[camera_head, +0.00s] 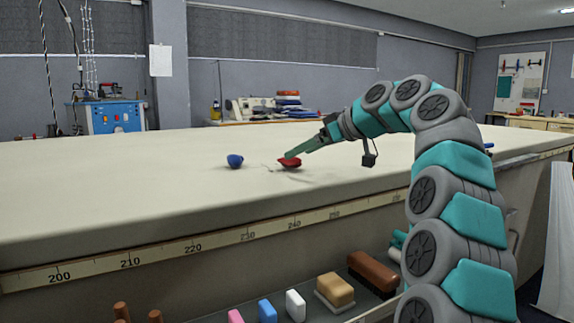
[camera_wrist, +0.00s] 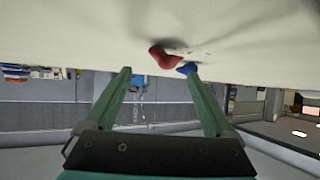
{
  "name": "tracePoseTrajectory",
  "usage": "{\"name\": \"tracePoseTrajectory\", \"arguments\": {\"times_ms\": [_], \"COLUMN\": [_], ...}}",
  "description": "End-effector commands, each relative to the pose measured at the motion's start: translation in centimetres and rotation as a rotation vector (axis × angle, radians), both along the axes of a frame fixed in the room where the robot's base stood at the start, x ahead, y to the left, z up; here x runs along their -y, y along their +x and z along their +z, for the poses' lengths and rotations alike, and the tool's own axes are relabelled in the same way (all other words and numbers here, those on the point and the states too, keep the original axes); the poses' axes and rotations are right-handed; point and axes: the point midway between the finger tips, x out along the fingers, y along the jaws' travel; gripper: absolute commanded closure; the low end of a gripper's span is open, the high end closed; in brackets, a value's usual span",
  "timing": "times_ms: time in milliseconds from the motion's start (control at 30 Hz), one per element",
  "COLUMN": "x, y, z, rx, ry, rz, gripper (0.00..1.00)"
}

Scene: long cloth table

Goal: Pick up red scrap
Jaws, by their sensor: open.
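The red scrap (camera_head: 290,163) is a small crumpled piece lying on the cloth table (camera_head: 120,200). In the wrist view, which is upside down, the red scrap (camera_wrist: 164,57) shows beyond the fingertips, between their lines. My gripper (camera_head: 290,154) reaches in from the right, and its green fingers are at or just above the scrap in the head view. I cannot tell whether they touch it. In the wrist view my gripper (camera_wrist: 157,71) has its two fingers wide apart with nothing between them.
Faint thread-like bits lie near the red scrap. A measuring tape (camera_head: 190,248) runs along the front edge. Coloured blocks sit on a shelf below. The table's left side is clear.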

Motion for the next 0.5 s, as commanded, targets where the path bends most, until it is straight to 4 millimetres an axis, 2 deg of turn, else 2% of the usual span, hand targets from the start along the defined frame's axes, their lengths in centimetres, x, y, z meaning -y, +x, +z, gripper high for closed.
{"name": "tracePoseTrajectory", "arguments": {"times_ms": [333,500], "x": [-3.2,-3.9], "y": [1.4,1.9], "z": [-2.4,-2.9], "rx": [-0.002,-0.002], "ry": [-0.002,-0.001], "rz": [0.002,0.001], "gripper": [0.11,0.11]}}
